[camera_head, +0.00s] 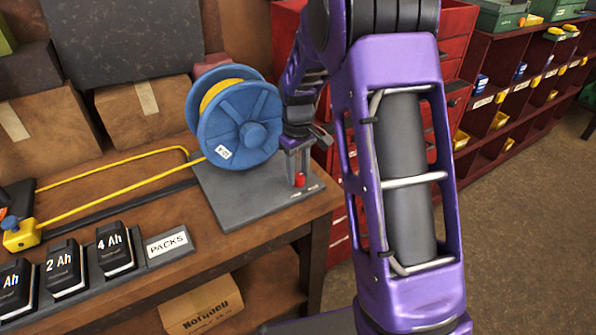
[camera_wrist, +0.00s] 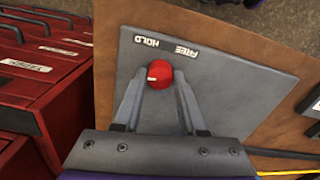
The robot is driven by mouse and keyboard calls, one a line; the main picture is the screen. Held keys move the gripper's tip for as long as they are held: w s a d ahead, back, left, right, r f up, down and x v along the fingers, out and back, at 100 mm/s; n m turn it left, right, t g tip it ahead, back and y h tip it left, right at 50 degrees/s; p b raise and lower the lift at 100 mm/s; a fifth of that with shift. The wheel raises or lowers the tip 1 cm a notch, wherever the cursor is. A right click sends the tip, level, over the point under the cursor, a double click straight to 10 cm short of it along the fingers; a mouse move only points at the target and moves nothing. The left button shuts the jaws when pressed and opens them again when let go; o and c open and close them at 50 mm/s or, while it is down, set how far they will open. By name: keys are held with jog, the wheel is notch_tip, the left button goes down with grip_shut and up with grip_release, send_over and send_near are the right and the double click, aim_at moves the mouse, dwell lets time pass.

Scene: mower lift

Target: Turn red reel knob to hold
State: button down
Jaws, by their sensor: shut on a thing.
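The red reel knob (camera_head: 299,180) sits on the grey base plate (camera_head: 240,196) at the right end of the bench. My gripper (camera_head: 297,160) reaches down onto it from above. In the wrist view the red knob (camera_wrist: 159,73) is between the fingertips of my gripper (camera_wrist: 160,79), which is shut on it. A short pale mark shows on the knob's left side. The labels HOLD (camera_wrist: 146,41) and FREE (camera_wrist: 187,52) appear upside down beyond the knob. The blue reel (camera_head: 233,120) with yellow line stands upright on the plate, left of my gripper.
Yellow line runs left from the reel to a yellow block (camera_head: 20,236). Black battery packs (camera_head: 115,250) stand at the bench front. Cardboard boxes (camera_head: 145,108) are behind. Red drawers (camera_head: 455,45) stand right of the bench; the floor (camera_head: 525,220) at right is clear.

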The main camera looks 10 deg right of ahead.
aim_at(298, 176)
jog(key=shift+c, duration=2.4)
grip_release()
notch_tip(298, 176, up, 17)
jog(key=p, duration=0.2)
jog(key=shift+r, duration=0.2)
